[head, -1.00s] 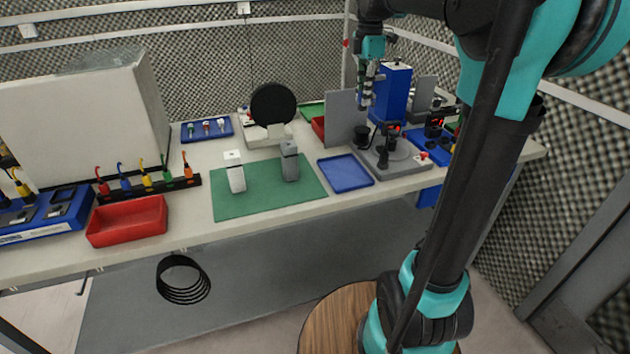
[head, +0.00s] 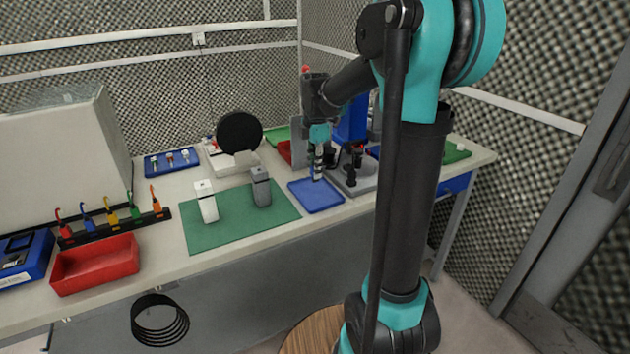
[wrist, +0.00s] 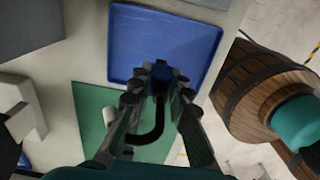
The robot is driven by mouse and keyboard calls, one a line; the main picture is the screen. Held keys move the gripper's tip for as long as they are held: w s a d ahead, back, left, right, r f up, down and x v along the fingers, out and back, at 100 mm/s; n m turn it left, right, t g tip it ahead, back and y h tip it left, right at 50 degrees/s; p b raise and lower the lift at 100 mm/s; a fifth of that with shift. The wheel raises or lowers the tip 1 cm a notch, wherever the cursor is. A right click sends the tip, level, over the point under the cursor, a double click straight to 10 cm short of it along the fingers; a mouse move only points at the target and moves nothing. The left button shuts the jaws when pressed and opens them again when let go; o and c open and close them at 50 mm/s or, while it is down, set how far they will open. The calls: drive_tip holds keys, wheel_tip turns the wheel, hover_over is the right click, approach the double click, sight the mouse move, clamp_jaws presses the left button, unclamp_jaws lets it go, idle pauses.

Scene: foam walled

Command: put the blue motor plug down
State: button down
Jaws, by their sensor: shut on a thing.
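My gripper (wrist: 158,84) is shut on the blue motor plug (wrist: 161,70), with its black cable (wrist: 151,133) curving back between the fingers in the wrist view. In the head view my gripper (head: 317,172) points down at the back part of the flat blue tray (head: 326,200). The plug is too small to make out there. The tray also shows in the wrist view (wrist: 165,40), empty apart from the plug and fingertips over its edge area. I cannot tell whether the plug touches the tray.
A blue machine (head: 350,125) on a grey base stands behind and right. A red bin (head: 95,265) sits at the front left.

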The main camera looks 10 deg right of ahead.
sight(315, 181)
drive_tip(key=shift+f, duration=2.2)
drive_tip(key=c, duration=1.4)
unclamp_jaws()
drive_tip(key=shift+f, duration=0.1)
drive_tip(key=shift+c, duration=0.2)
wheel_tip(315, 181, up, 12)
drive_tip(key=shift+r, duration=0.15)
